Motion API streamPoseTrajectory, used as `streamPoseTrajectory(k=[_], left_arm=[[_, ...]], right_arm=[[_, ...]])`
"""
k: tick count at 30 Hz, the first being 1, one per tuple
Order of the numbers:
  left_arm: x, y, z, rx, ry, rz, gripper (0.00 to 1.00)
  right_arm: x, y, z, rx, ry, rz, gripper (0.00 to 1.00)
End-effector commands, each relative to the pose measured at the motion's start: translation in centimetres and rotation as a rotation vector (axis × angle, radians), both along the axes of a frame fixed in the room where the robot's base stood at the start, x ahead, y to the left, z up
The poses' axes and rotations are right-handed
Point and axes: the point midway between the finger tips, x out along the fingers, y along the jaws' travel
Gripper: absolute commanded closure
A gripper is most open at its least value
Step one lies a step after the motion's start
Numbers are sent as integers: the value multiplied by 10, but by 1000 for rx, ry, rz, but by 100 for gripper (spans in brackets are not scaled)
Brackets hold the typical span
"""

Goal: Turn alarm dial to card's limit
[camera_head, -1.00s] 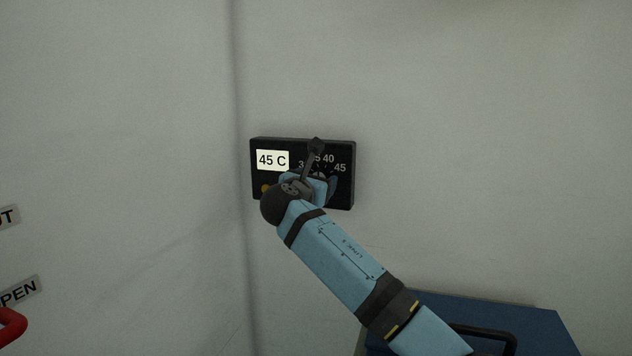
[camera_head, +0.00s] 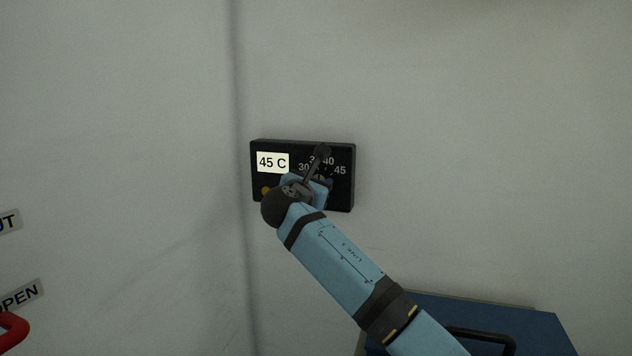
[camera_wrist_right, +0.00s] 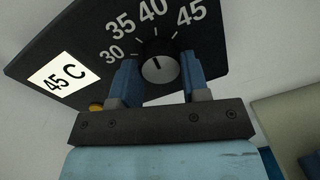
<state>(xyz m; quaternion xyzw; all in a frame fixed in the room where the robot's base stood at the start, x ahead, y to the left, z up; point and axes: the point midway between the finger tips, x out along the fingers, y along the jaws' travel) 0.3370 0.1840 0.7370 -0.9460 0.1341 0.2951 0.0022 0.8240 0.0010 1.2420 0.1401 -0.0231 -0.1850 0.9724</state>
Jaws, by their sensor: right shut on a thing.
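The black alarm panel (camera_head: 343,195) is on the wall, with a white card (camera_head: 272,163) reading "45 C" at its left. Its scale reads 30, 35, 40 and 45. My right gripper (camera_wrist_right: 160,76) is shut on the dial, one blue finger on each side. In the head view my right gripper (camera_head: 318,183) covers the dial and part of the numbers. My left gripper is not in view.
A yellow round part (camera_wrist_right: 96,107) sits on the panel below the card. A blue box with a black handle (camera_head: 540,325) stands at lower right. A red handle (camera_head: 12,330) and labels are at the left edge. The wall around the panel is bare.

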Motion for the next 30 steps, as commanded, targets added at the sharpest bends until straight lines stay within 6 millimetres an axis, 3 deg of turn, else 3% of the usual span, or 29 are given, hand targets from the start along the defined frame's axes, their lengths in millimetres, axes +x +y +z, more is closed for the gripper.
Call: streamPoseTrajectory(k=[10, 30], left_arm=[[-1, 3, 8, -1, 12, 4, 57], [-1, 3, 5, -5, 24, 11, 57]], right_arm=[[0, 0, 1, 291, -91, 0, 81], [-1, -1, -1, 888, -285, 0, 81]])
